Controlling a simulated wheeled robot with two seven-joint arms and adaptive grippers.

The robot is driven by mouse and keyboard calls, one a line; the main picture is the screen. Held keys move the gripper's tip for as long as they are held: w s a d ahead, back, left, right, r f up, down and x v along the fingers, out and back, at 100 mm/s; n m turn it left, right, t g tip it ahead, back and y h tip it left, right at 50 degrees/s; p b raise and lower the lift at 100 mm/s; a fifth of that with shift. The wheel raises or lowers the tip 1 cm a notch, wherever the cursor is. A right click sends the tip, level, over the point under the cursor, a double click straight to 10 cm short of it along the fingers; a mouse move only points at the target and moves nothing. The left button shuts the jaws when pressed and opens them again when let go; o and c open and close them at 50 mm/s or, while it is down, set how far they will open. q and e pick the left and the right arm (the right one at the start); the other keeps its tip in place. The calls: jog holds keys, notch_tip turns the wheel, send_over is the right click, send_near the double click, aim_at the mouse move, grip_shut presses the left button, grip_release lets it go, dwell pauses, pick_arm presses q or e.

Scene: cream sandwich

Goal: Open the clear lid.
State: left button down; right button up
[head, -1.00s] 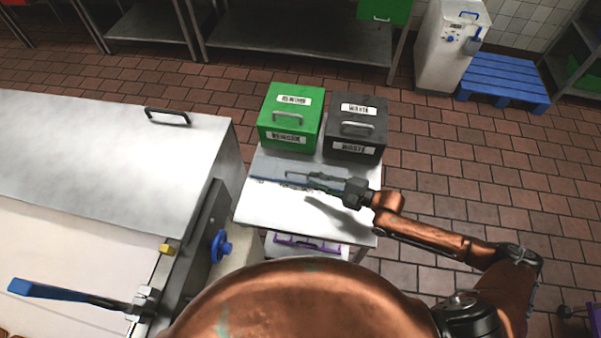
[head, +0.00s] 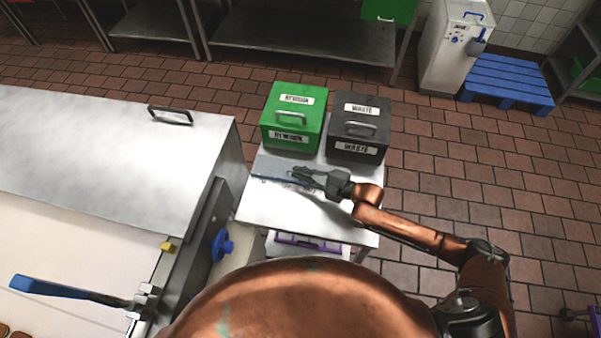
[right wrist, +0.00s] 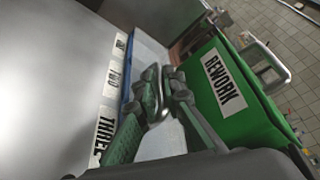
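A low, flat container with a blue edge (head: 270,179) lies on the steel table in front of the green bin. Its pale see-through top is hard to make out, and I take it for the clear lid (head: 268,165). In the right wrist view the blue edge (right wrist: 126,72) runs beside labels, two reading TWO and THREE. My right gripper (head: 300,172) is over this top, fingers pointing left. In the right wrist view its fingertips (right wrist: 163,76) are close together around a small curved grey piece; whether they grip it is unclear. My left gripper is out of view.
The green REWORK bin (head: 294,112) and black WASTE bin (head: 358,115) stand close behind the gripper. A large steel cover (head: 110,160) fills the left. The table's (head: 275,215) front is clear.

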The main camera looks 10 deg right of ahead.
aim_at(302, 164)
grip_shut()
jog(key=shift+r, duration=0.1)
dwell(0.3)
jog(key=shift+w+d+r+m+g, duration=0.15)
jog(key=shift+w+r+m+g, duration=0.25)
jog(key=shift+r+m, duration=0.2)
jog(key=shift+w+d+r+m+g+b, duration=0.2)
jog(key=shift+w+r+m+g+b, duration=0.35)
jog(key=shift+m+b, duration=0.4)
jog(key=shift+w+d+r, duration=0.3)
jog(key=shift+w+r, duration=0.35)
jog(key=shift+w, duration=0.15)
